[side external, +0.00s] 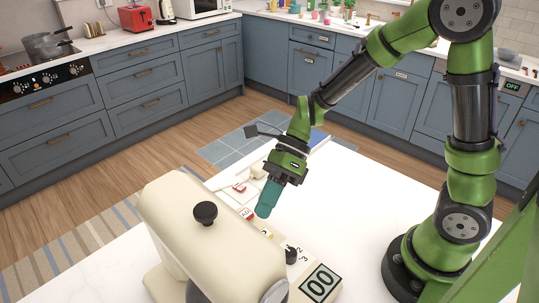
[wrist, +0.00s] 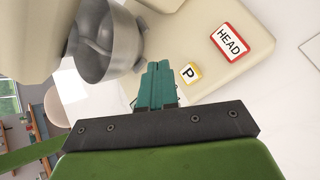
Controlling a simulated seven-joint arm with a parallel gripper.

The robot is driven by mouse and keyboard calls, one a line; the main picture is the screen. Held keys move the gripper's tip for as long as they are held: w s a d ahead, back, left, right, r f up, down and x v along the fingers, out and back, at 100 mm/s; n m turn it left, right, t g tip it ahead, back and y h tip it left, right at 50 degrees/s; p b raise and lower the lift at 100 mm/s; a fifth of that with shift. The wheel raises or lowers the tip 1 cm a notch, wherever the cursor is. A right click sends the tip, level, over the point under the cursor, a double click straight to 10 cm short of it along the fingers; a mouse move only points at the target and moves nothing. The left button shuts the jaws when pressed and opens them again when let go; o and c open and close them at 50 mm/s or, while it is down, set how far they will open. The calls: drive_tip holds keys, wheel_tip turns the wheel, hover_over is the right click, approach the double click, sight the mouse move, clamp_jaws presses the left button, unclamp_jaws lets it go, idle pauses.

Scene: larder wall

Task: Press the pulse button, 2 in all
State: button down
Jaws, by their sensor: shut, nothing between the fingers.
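The pulse button, a small white key with a yellow edge marked P (wrist: 190,72), sits on the cream base of the mixer, right of my fingertips in the wrist view. In the side external view a bit of yellow (side external: 267,233) shows just below my fingertips, partly hidden. My gripper (side external: 264,212) has its teal fingers together and empty, pointing down near the button; they also show in the wrist view (wrist: 158,68). I cannot tell whether they touch the base. The mixer's display (side external: 321,283) reads 00.
A red-edged HEAD key (wrist: 228,41) lies beyond the P key. A black dial (side external: 291,256) stands near the display. The mixer's cream head (side external: 190,235) rises left of my fingers, and a metal bowl (wrist: 108,45) is close by. White counter (side external: 350,210) is clear on the right.

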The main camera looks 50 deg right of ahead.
drive_tip(key=shift+f, duration=2.1)
idle(0.4)
drive_tip(key=shift+f, duration=0.4)
drive_tip(key=shift+f, duration=0.55)
idle(0.6)
drive_tip(key=shift+r, duration=1)
drive_tip(key=shift+r, duration=2.5)
